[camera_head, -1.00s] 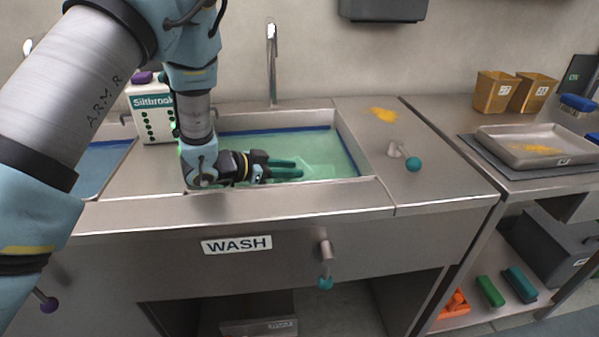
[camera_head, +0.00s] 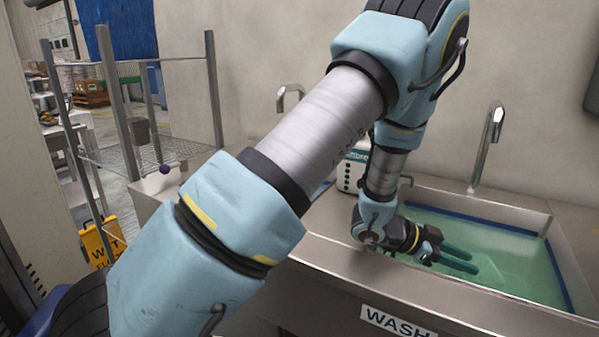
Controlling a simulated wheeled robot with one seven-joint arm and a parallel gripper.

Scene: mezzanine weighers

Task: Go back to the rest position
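My gripper (camera_head: 474,261) reaches low over the wash sink (camera_head: 548,222) at the right of the view. Its two dark teal fingers are spread apart with a gap between them, and I see nothing held in the gap. The fingers lie over the green water (camera_head: 520,258) inside the basin; whether they touch the water I cannot tell. A pale green shape (camera_head: 491,271) shows in the water just past the fingertips, too faint to identify. My arm crosses the picture from lower left to upper right.
A tall tap (camera_head: 489,140) stands behind the basin. A white dispenser box (camera_head: 350,172) is partly hidden behind my arm. A wire rack (camera_head: 150,150) and a yellow wet-floor sign (camera_head: 98,245) stand at the left. The sink front bears a WASH label (camera_head: 397,322).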

